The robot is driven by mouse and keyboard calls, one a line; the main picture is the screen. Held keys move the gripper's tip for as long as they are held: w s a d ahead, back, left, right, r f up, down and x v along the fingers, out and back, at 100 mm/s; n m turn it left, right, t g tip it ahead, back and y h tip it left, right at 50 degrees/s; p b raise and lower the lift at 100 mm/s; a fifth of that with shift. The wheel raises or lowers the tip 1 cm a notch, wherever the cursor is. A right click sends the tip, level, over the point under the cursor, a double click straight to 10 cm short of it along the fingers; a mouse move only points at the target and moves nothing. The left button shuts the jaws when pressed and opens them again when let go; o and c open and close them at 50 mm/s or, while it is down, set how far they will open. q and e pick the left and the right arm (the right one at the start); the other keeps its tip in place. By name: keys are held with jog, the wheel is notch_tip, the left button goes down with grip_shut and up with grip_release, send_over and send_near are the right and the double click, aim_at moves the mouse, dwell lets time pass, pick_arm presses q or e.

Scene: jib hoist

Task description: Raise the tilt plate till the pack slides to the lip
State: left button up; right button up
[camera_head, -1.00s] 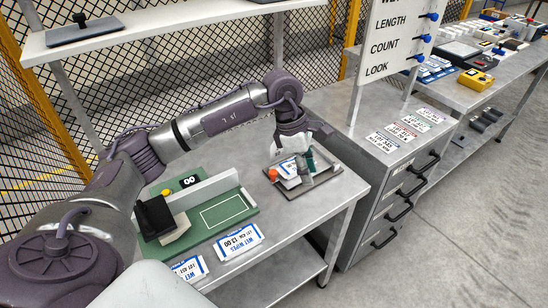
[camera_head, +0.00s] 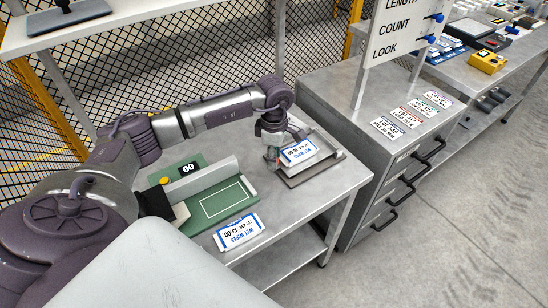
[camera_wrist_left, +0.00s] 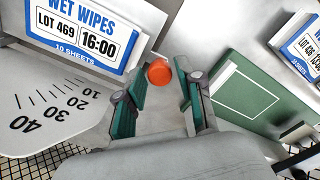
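The tilt plate (camera_head: 322,167) is a grey metal tray at the right end of the near table. A white-and-blue wet wipes pack (camera_head: 299,152) rests on it; the wrist view shows this pack (camera_wrist_left: 82,32) at the upper left, marked LOT 469, 16:00. A pale angle scale (camera_wrist_left: 45,108) with marks from 10 to 40 is beside it. My left gripper (camera_head: 271,155) is at the plate's left side, pointing down. In the wrist view its teal-padded fingers (camera_wrist_left: 162,92) are apart, with an orange knob (camera_wrist_left: 159,72) near their tips; contact is unclear. My right gripper is out of view.
A green board (camera_head: 212,195) with a white rail is left of the plate. Another wet wipes pack (camera_head: 240,232) lies at the table's front. A drawer cabinet (camera_head: 395,165) with printed cards and a sign stands to the right. A shelf (camera_head: 110,22) is behind.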

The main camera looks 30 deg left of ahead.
pick_arm(q)
jog(key=shift+f, duration=0.95)
grip_shut()
jog(key=shift+r, duration=0.15)
